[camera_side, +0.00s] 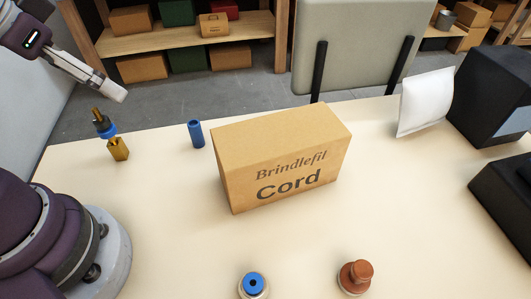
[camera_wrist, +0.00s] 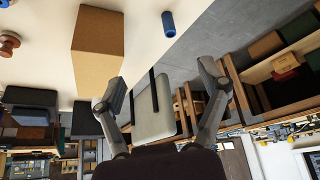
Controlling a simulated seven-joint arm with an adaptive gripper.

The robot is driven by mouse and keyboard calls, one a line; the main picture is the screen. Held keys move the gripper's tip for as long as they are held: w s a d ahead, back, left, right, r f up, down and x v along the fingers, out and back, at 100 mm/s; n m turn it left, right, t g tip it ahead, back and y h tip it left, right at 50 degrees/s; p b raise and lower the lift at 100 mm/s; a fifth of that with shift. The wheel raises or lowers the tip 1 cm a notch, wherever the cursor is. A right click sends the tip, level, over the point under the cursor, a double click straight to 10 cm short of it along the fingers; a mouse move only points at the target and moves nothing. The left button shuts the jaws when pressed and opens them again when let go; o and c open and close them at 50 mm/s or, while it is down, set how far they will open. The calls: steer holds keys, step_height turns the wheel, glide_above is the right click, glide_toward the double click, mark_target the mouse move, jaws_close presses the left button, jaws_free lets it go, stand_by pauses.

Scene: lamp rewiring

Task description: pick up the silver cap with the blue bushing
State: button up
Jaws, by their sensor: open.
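The silver cap with the blue bushing (camera_side: 253,286) stands on the table at the front edge of the side view, a pale round body with a blue ring and dark hole on top. In the wrist view only a sliver at the top left corner may be it. My gripper (camera_wrist: 160,75) is open and empty, its two fingers spread wide in the wrist view.
A cardboard box (camera_side: 280,155) marked "Brindlefil Cord" stands mid-table. A copper-brown cap (camera_side: 356,277) is right of the silver cap. A blue cylinder (camera_side: 195,134), a brass part with a blue ring (camera_side: 104,125), a white pouch (camera_side: 425,103) and black boxes (camera_side: 490,95) stand around.

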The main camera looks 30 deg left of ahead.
steer(key=m+g+h, duration=0.4)
steer(key=m, duration=1)
glide_toward(251, 282)
steer(key=x, duration=0.4)
steer(key=shift+d+f, duration=0.1)
steer(key=shift+f, duration=0.15)
steer(key=x, duration=0.5)
steer(key=shift+w+d+f, duration=0.1)
steer(key=shift+f, duration=0.25)
steer(key=shift+c, duration=0.3)
steer(key=c, duration=1.3)
